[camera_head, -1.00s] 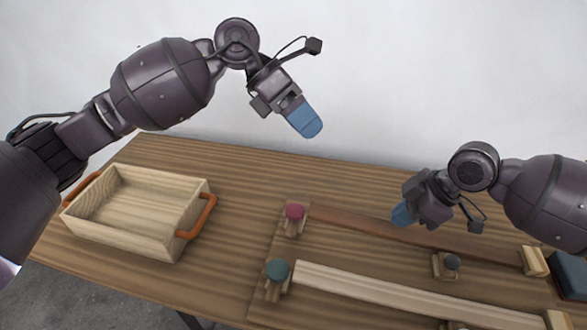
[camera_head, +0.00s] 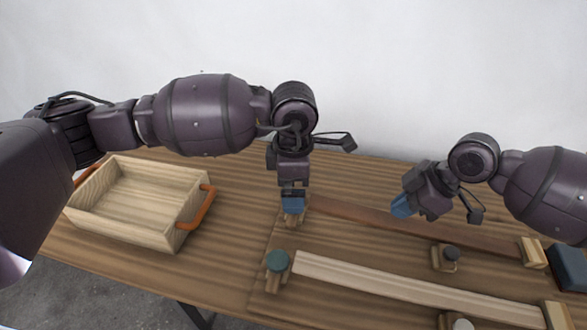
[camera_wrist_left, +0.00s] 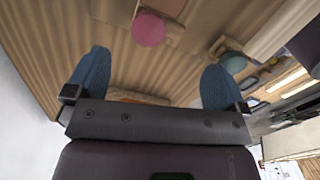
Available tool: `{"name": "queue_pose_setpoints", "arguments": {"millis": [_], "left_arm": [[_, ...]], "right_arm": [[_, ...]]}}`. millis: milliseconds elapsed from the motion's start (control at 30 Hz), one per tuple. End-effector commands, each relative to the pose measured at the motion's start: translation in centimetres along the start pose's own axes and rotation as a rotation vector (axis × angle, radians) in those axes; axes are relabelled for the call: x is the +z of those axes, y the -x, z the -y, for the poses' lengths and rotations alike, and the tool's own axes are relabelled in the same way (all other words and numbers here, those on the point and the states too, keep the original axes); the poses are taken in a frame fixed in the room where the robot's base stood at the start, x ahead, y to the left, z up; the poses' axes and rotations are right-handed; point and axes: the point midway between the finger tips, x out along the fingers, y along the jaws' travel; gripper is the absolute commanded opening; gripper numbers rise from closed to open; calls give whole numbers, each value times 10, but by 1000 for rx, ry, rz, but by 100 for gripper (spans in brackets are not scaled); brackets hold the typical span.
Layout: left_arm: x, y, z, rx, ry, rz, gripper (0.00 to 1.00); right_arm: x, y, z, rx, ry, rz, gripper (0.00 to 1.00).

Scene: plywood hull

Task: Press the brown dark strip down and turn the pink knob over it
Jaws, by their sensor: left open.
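The brown dark strip (camera_head: 355,212) lies along the back of the wooden board, its right end at a pale block. My right gripper (camera_head: 402,206) is at the strip's middle; whether it touches is unclear, and its jaw gap does not show. The pink knob (camera_wrist_left: 149,28) shows in the left wrist view, beyond the fingers and not between them. In the head view my left gripper (camera_head: 293,203) hides the knob at the strip's left end. It points down there, and the left wrist view shows its blue fingers (camera_wrist_left: 156,65) wide apart and empty.
A teal knob (camera_head: 277,260) stands at the left end of a pale strip (camera_head: 400,288), nearer the front. A dark grey knob (camera_head: 450,253) stands between the strips. A wooden tray (camera_head: 135,235) with orange handles is at left. A dark blue box (camera_head: 567,268) is at far right.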

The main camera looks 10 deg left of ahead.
Motion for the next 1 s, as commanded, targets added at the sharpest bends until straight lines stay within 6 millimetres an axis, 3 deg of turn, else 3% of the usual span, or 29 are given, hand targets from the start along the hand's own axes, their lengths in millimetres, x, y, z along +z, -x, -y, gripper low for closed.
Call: {"name": "queue_pose_setpoints", "arguments": {"millis": [200,500,933,1000], "left_arm": [[0,-36,0,-3,3,0,100],[0,-70,0,-2,2,1,100],[0,-78,0,-1,2,2,100],[0,-78,0,-1,2,2,91]], "right_arm": [[0,0,0,0,0,0,0],[0,0,0,0,0,0,0],[0,0,0,0,0,0,0],[0,0,0,0,0,0,0]]}}
